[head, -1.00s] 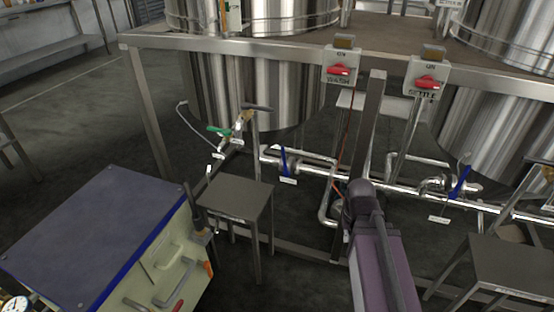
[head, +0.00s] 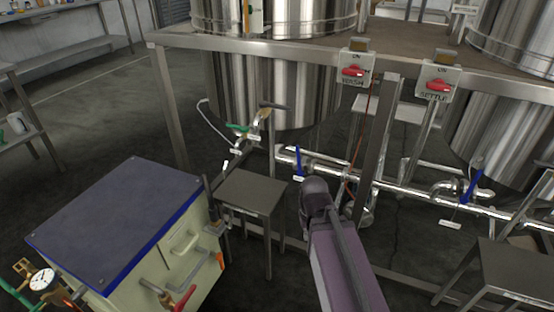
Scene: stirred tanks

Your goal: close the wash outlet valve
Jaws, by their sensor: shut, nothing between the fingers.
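A blue valve lever (head: 298,159) stands nearly upright on the silver pipe below the left tank, the one at the WASH switch box (head: 355,65). A white tag hangs under it, too small to read. I cannot read which tag says wash outlet. My purple arm link reaches up from the bottom, its dark end just below and right of the blue lever. My gripper is not visible.
A small steel table (head: 252,192) stands left of my arm. A cream cabinet with a blue-grey top (head: 120,220) fills the lower left. A frame post (head: 375,150) rises right of the lever. A second blue lever (head: 472,183) is on the pipe below the SETTLE box (head: 437,82).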

